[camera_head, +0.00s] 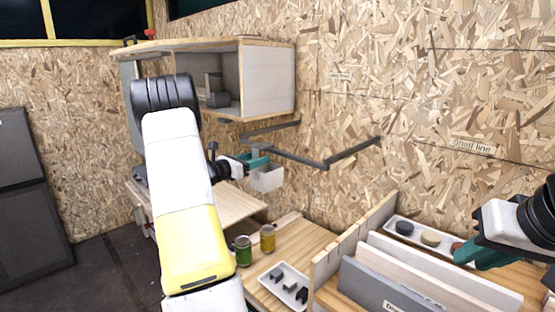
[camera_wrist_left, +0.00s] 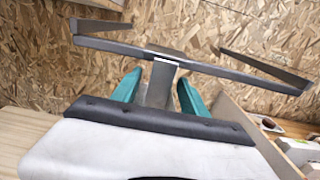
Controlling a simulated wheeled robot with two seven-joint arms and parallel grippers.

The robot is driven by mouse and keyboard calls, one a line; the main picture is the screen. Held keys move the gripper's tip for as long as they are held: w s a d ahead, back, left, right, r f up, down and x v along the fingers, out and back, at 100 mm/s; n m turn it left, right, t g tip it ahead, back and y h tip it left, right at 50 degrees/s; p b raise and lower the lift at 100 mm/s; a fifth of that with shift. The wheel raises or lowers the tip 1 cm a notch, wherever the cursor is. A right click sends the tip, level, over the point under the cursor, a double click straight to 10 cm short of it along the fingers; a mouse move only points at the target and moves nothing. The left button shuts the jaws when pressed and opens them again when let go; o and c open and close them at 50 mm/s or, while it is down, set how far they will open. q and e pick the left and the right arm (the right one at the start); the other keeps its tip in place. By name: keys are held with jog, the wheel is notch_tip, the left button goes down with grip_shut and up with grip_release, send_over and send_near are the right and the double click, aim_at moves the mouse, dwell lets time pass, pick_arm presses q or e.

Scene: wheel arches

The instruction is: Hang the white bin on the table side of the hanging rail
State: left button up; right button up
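The dark grey hanging rail (camera_head: 295,158) juts from the wall on two arms; it also crosses the left wrist view (camera_wrist_left: 230,73). My left gripper (camera_head: 262,162) is at the rail's left part, on its near side. In the left wrist view its teal fingers (camera_wrist_left: 160,92) stand on both sides of a grey upright piece, close against it, apparently part of the bin. The white bin (camera_head: 267,181) shows below and beside the fingers in the head view, just under the rail. Whether its hook rests on the rail cannot be told. My right gripper (camera_head: 480,256) is at the far right, away from the rail.
A wooden wall cabinet (camera_head: 268,78) hangs above the rail. Below is a wooden table (camera_head: 312,238) with a green jar (camera_head: 243,250), a yellow jar (camera_head: 268,238) and a white tray (camera_head: 270,273). Upright boards (camera_head: 400,275) stand at the right, before another tray (camera_head: 393,221).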

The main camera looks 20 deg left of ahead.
pick_arm(q)
jog(key=v, duration=0.8)
jog(key=s+d+r+m+g+h, duration=0.1)
jog(key=s+d+r+m+g, duration=0.15)
jog(key=d+m, duration=0.45)
jog(key=s+d+r+m+g+h, duration=0.15)
jog(key=s+d+g, duration=0.25)
jog(key=d, duration=0.6)
jog(key=s+d+r+m+g+h, duration=0.1)
jog(key=s+d+m+g, duration=0.3)
jog(key=d, duration=0.5)
jog(key=s+d+m+y, duration=0.2)
jog(key=s+m+y, duration=0.2)
jog(key=s+m, duration=0.4)
jog(key=s+d+m+y, duration=0.2)
jog(key=s+m+y, duration=0.2)
jog(key=s+m, duration=0.5)
jog(key=shift+s+d+f+m, duration=0.35)
jog(key=shift+f+m, duration=0.1)
jog(key=shift+m, duration=0.8)
